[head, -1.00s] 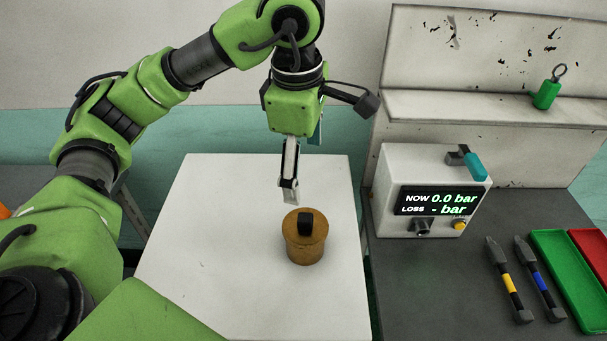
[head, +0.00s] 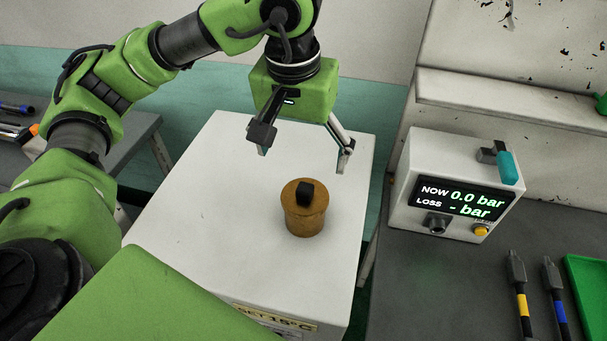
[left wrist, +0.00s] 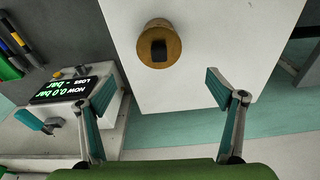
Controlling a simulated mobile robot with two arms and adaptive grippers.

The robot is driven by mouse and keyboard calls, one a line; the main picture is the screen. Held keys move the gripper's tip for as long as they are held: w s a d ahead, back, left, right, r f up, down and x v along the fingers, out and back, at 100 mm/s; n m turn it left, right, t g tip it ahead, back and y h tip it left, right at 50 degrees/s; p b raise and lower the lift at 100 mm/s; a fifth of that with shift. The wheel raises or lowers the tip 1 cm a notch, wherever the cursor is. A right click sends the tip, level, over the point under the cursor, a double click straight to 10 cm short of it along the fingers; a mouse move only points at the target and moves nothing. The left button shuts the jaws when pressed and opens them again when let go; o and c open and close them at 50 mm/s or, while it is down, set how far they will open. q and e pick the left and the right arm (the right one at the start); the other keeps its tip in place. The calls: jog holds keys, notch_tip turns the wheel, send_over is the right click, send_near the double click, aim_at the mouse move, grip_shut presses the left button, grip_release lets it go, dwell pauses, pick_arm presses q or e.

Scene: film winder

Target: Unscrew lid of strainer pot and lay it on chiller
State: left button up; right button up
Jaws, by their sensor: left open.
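The strainer pot (head: 304,221) is a small round orange-brown pot. It stands upright on the white chiller (head: 215,190), whose front carries a label with a set temperature. Its flat lid (head: 291,190), in the same brown, is on top with a black block knob (head: 305,193). My left gripper (head: 303,155) is open and empty above and behind the pot, fingers spread wide and apart from it. In the left wrist view the pot's lid (left wrist: 174,44) lies beyond the open fingertips. My right gripper is not in view.
Right of the chiller, a dark bench holds a white pressure box (head: 407,201) with a display, yellow-banded (head: 520,300) and blue-banded (head: 556,295) tools, and a green tray (head: 590,290). The chiller top around the pot is bare.

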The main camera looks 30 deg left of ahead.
aim_at(305, 188)
pick_arm(q)
jog(key=f, duration=0.3)
jog(key=w+f+p, duration=0.1)
jog(key=f, duration=0.5)
jog(key=shift+w+a+f+p, duration=0.1)
jog(key=shift+w+p, duration=0.1)
jog(key=shift+p, duration=0.2)
jog(key=shift+w+f, duration=0.1)
jog(key=shift+f, duration=0.75)
